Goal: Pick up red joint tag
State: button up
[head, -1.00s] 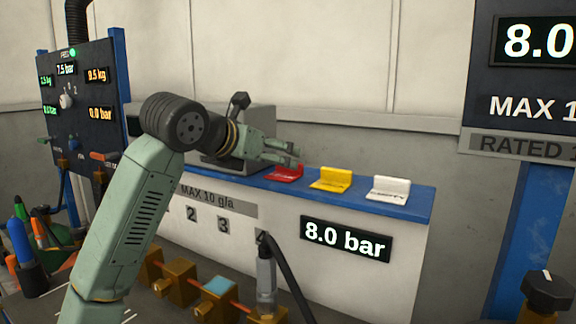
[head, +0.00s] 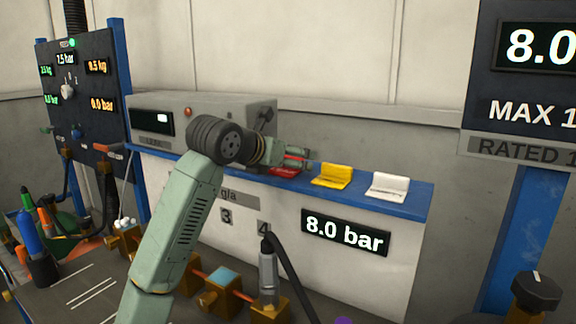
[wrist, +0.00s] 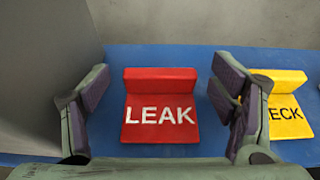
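The red tag (wrist: 160,105), marked "LEAK", lies on the blue shelf (wrist: 205,58) with its raised back part away from me. In the wrist view my gripper (wrist: 160,90) is open, with one finger on each side of the red tag and gaps on both sides. In the head view the red tag (head: 284,171) is partly hidden behind my gripper (head: 308,157). I cannot tell from these views how high the fingertips are above the shelf.
A yellow tag (head: 332,176), whose lettering ends in "ECK", stands close to the right finger. A white tag (head: 388,187) is further right. A grey box (head: 170,118) stands on the shelf at left. A wall rises behind the shelf.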

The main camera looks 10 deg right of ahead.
jog(key=c, duration=0.9)
jog(key=shift+o, duration=0.2)
jog(key=shift+r, duration=0.15)
